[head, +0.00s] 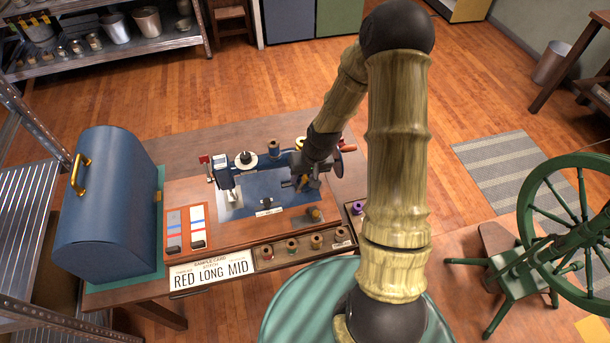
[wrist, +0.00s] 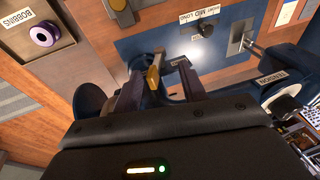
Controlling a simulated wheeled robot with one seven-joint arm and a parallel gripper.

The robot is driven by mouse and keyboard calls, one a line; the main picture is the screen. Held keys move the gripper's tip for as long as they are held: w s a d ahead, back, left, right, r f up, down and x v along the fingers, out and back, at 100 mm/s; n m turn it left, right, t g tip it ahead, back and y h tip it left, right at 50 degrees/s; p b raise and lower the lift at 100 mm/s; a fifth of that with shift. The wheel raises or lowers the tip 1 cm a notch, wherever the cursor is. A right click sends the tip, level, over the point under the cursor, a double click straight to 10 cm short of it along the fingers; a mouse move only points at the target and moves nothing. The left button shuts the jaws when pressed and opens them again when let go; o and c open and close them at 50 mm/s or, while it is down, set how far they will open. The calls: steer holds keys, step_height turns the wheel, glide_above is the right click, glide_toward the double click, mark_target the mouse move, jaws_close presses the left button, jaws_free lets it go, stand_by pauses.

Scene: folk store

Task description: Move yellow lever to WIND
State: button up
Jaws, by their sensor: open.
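The yellow lever (wrist: 154,72) stands up from the sewing machine in the wrist view, between the two fingers of my gripper (wrist: 158,84). The fingers are apart, one on each side of it. I cannot tell whether either finger touches it. In the head view my gripper (head: 306,181) is at the right end of the blue sewing machine (head: 225,178), and the lever is hard to make out there. I cannot read a WIND label in either view.
A stitch plate reading SHORT MID LONG (wrist: 202,27) and a TENSION label (wrist: 271,78) are close by. A purple bobbin (wrist: 44,34) sits beside the BOBBINS label. A blue domed case (head: 110,205) and a sample card (head: 212,276) are on the table; a green spinning wheel (head: 560,225) stands right.

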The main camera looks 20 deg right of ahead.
steer(key=shift+a, duration=0.1)
steer(key=shift+a, duration=0.5)
steer(key=shift+a, duration=0.5)
steer(key=shift+s+a, duration=0.1)
steer(key=shift+a+f, duration=0.1)
steer(key=shift+a, duration=0.85)
